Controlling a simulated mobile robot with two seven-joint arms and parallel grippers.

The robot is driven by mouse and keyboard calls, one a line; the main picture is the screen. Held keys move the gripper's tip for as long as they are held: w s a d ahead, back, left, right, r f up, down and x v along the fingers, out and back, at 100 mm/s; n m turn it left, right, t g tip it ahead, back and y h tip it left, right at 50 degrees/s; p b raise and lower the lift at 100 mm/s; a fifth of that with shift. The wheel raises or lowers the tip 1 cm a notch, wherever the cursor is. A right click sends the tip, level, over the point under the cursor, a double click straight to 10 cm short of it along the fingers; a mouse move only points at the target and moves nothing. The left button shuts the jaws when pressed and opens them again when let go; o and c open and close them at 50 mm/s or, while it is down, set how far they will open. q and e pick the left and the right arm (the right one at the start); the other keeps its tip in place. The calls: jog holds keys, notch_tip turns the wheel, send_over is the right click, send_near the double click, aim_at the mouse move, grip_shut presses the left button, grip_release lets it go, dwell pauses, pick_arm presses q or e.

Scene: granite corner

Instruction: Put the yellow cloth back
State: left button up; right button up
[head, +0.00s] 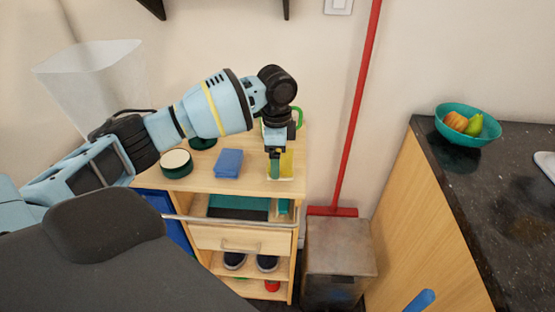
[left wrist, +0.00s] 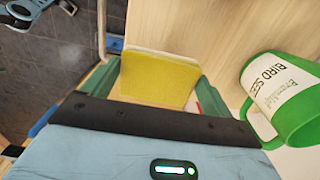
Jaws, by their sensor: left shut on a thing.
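The yellow cloth (head: 287,163) is a flat, folded square, upright at the front right of the wooden cart top. In the left wrist view the cloth (left wrist: 158,78) stands between the green fingers. My left gripper (head: 275,165) points down over the cart and is shut on the cloth. A pale rim shows around the cloth's foot in the head view; I cannot tell whether the cloth touches what is below it. My right gripper is not in view.
On the cart top (head: 200,180) are a blue folded cloth (head: 229,162) and a round green tin (head: 176,163). A green bird seed container (left wrist: 285,95) stands close to my left gripper. A red broom (head: 355,110) and a metal bin (head: 338,248) stand right of the cart.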

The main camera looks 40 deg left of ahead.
pick_arm(q)
jog(key=shift+w+a+f, duration=0.15)
jog(key=shift+w+a, duration=0.45)
jog(key=shift+w, duration=0.3)
notch_tip(320, 180, down, 2)
jog(key=shift+f, duration=0.45)
jog(key=shift+s+d, duration=0.1)
jog(key=o, duration=0.7)
jog(key=shift+f, duration=0.15)
jog(key=shift+r, duration=3.9)
